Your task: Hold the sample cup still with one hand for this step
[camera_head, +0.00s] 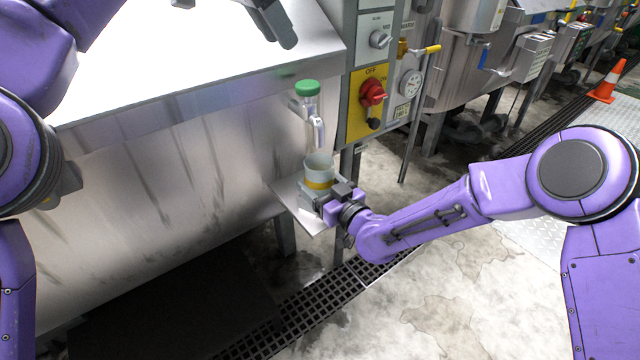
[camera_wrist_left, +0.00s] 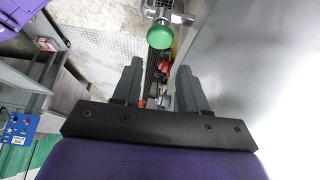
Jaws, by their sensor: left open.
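The sample cup (camera_head: 319,164), pale grey with a yellow band, stands upright on a small metal shelf (camera_head: 294,208) under a sight tube with a green cap (camera_head: 307,88). My right gripper (camera_head: 322,196) is at the cup's lower part, its fingers closed around it; part of the grip is hidden by the cup and the wrist. My left gripper (camera_head: 281,27) is above the metal top, up and left of the green cap, and empty. In the left wrist view its two fingers (camera_wrist_left: 158,92) stand apart, with the green cap (camera_wrist_left: 160,35) beyond them.
A control panel with a red switch (camera_head: 372,93) stands right of the tube. The large steel drum housing (camera_head: 170,170) fills the left. A floor grate (camera_head: 310,308) runs below. An orange cone (camera_head: 607,82) stands far right.

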